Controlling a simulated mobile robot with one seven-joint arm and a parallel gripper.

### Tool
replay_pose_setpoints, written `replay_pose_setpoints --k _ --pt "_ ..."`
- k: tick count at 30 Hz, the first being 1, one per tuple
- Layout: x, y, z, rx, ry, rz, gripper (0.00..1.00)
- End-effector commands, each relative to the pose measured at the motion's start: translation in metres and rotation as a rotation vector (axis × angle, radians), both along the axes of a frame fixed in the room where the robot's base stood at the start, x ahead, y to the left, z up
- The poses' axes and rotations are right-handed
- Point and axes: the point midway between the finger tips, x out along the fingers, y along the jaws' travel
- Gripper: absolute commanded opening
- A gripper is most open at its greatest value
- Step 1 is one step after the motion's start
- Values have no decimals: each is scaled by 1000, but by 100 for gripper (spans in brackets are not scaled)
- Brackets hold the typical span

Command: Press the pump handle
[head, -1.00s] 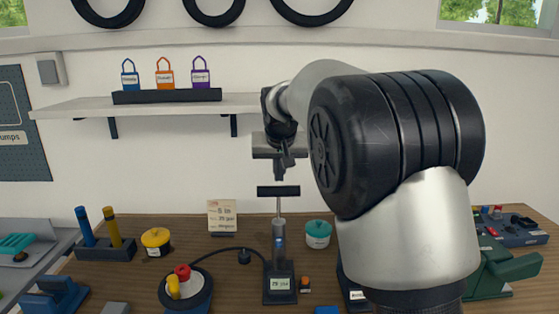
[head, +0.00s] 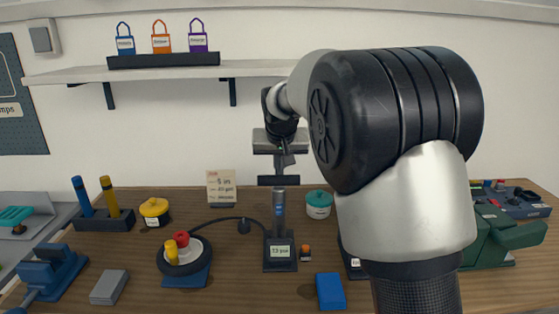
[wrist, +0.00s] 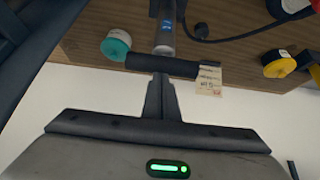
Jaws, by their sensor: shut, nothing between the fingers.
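My gripper (head: 282,167) is shut and empty, pointing down just above the handle's middle. In the wrist view, my closed fingertips (wrist: 161,80) meet the dark handle (wrist: 180,66) and appear to touch it. The cylinder (wrist: 164,40) shows beyond the handle.
A hose runs from the pump to a small wheel (head: 184,262) with red and yellow caps. A paper card (head: 221,187) and a teal-lidded jar (head: 318,204) stand behind. A blue block (head: 330,291) lies in front. A shelf (head: 170,73) with padlocks hangs above.

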Motion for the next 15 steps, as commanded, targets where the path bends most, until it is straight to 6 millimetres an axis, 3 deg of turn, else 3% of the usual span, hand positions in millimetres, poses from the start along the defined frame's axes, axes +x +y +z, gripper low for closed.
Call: replay_pose_setpoints --k 1,10,15 --pt "-1 -1 -10 -1 9 -1 0" --pt "-3 -1 -10 -2 16 -2 0" --pt "-2 -2 3 -2 14 -2 0"
